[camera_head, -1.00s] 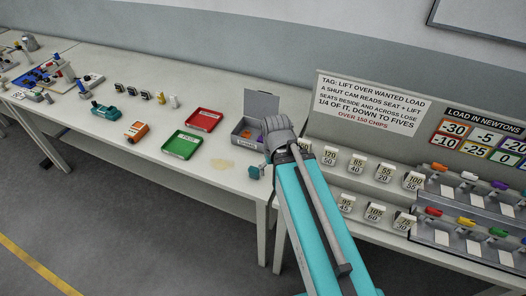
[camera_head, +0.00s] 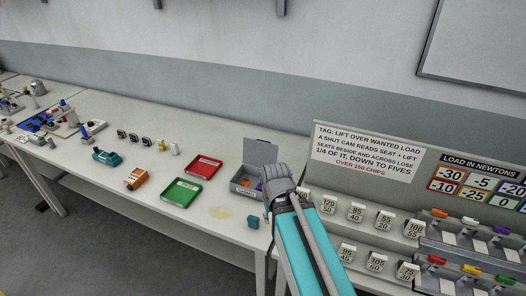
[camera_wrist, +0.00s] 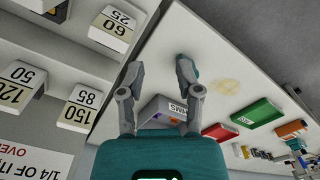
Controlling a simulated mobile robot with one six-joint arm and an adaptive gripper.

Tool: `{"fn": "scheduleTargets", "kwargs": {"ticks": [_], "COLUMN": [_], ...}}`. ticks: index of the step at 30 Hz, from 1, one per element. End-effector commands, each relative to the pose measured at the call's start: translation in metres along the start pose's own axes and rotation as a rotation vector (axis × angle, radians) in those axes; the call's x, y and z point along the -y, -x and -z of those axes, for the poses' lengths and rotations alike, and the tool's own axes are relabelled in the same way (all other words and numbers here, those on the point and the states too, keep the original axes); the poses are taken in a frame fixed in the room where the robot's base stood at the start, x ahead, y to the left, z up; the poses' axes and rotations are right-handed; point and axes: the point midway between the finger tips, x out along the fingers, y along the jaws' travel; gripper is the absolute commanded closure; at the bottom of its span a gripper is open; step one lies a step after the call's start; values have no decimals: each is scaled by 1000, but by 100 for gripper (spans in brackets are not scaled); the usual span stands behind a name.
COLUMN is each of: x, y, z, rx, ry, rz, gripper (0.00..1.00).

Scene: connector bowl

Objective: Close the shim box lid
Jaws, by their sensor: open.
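The shim box (camera_head: 236,190) is a grey box on the white table with its lid (camera_head: 261,152) raised upright at the back. Orange and purple pieces show inside it. My wrist covers its right side in the head view. In the wrist view the box (camera_wrist: 153,108) is beyond my fingers, with a label reading SHIMS upside down. My gripper (camera_wrist: 159,70) is open and empty, its two grey fingers spread apart over the table's front part. The lid cannot be made out clearly in the wrist view.
Red (camera_head: 205,166) and green (camera_head: 181,193) trays lie left of the box. An orange device (camera_head: 136,179) and a teal one (camera_head: 107,157) are farther left. A sign board (camera_head: 365,150) and racks of numbered tags stand at right.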

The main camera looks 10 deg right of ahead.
Motion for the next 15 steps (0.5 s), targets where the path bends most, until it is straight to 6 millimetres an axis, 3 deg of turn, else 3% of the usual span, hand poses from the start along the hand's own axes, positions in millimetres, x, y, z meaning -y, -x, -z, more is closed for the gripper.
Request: {"fn": "scheduleTargets", "kwargs": {"ticks": [1, 5, 15], "x": [0, 0, -1], "y": [12, 32, 68], "z": [0, 0, 0], "rx": [0, 0, 0], "ry": [0, 0, -1], "rz": [0, 0, 0], "gripper": [75, 99, 100]}}
